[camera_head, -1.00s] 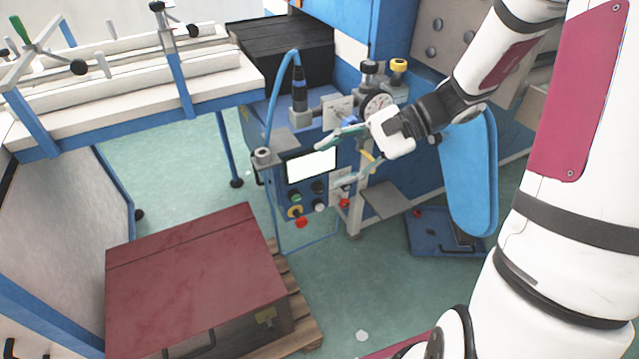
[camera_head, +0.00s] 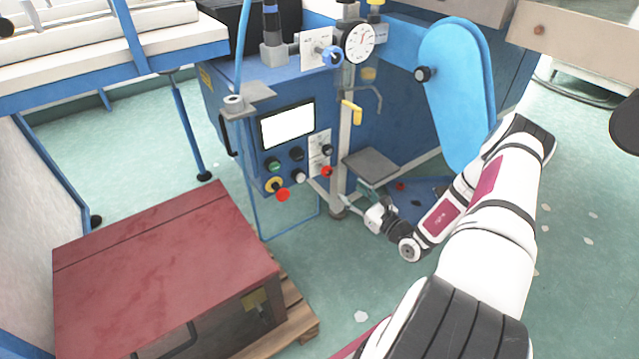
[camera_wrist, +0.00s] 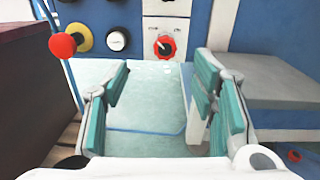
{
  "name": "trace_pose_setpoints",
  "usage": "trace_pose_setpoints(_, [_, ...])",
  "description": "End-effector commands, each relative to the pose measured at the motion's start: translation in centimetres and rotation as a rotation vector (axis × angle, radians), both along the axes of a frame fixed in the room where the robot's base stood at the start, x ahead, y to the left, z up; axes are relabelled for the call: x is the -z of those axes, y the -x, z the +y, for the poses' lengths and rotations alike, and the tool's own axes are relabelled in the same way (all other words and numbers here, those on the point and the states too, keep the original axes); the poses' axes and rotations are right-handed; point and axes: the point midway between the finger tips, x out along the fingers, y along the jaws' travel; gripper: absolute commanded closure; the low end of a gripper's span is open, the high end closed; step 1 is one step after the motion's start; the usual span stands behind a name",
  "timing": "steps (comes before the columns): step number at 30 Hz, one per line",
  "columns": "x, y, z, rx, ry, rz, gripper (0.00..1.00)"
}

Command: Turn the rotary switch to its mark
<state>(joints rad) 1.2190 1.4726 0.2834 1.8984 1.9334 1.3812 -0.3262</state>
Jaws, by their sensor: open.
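A red rotary switch (camera_wrist: 164,47) with a dark pointer sits on a white plate (camera_wrist: 151,24) with small printed marks, which are too small to read. In the head view the red switch (camera_head: 326,171) is low on the blue machine's front, right of the push buttons. My gripper (camera_wrist: 160,90) is open and empty, its green-padded fingers wide apart. In the wrist view the switch lies beyond and above the gap between the fingers, apart from them. In the head view my gripper (camera_head: 364,192) is low, to the right of the switch and below a grey shelf.
A grey shelf (camera_head: 371,166) juts out close to my gripper; it also fills the right of the wrist view (camera_wrist: 275,85). A red mushroom button (camera_head: 283,195) is left of the switch. A blue knob (camera_head: 333,55) and a dial gauge (camera_head: 360,42) are higher up.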

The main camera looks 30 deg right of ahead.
Motion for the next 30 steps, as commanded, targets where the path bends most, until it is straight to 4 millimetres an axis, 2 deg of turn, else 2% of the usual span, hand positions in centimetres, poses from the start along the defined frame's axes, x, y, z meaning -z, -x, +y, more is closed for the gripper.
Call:
trace_pose_setpoints(1, [1.0, 0.3, -0.4, 0.025, -0.012, 0.001, 0.47])
trace_pose_setpoints(3, [1.5, 0.4, -0.7, 0.043, -0.02, 0.004, 0.47])
trace_pose_setpoints(8, [1.6, -0.8, -0.7, 0.045, -0.021, 0.004, 0.47])
trace_pose_setpoints(21, [1.7, -9.1, -0.3, 0.042, -0.02, 0.003, 0.47])
trace_pose_setpoints(30, [1.6, -12.7, -0.3, 0.044, -0.021, 0.005, 0.47])
